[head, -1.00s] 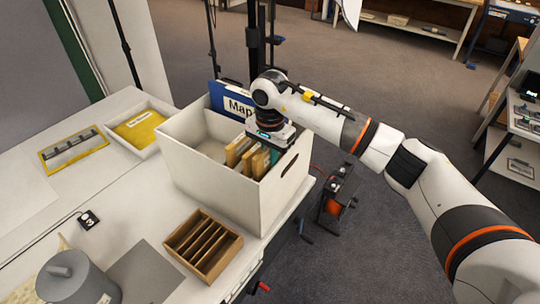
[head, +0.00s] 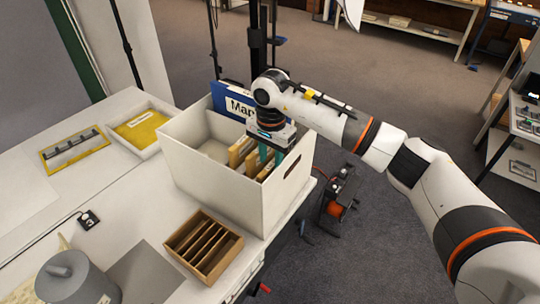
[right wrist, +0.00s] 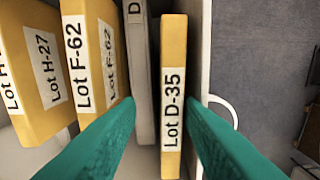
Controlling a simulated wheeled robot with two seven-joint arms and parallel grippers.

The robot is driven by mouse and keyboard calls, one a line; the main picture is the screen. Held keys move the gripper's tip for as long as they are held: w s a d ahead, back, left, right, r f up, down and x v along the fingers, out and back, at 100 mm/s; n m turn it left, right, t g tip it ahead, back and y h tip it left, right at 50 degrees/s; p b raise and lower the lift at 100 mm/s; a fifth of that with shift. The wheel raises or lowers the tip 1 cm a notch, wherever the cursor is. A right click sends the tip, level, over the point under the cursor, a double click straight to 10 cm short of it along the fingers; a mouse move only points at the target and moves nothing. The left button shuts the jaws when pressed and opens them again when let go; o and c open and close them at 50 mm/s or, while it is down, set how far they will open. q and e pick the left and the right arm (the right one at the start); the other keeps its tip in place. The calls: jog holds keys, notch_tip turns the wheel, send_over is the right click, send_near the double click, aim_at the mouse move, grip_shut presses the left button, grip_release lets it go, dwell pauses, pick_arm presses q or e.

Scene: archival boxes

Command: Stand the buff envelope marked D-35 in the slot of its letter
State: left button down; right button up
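The buff envelope marked Lot D-35 (right wrist: 173,95) stands upright in the right wrist view, just right of a grey divider (right wrist: 143,75) whose tab shows a D. Right of it is the white wall of the box (head: 215,180). My right gripper (head: 270,156) reaches down into that box in the head view. In the right wrist view its teal fingers (right wrist: 160,103) are spread. The envelope lies between them, close to the right finger and clear of the left one. The envelope's lower end is not fully visible. My left gripper is not in view.
Other buff envelopes, F-62 (right wrist: 85,60) and H-27 (right wrist: 35,70), stand to the left in the box. A wooden slotted rack (head: 204,245) and a tray with a yellow item (head: 140,126) are on the table.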

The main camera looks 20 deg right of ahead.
jog(key=shift+d+f, duration=0.1)
jog(key=shift+f, duration=0.05)
notch_tip(320, 180, up, 24)
jog(key=p, duration=0.6)
dwell(0.3)
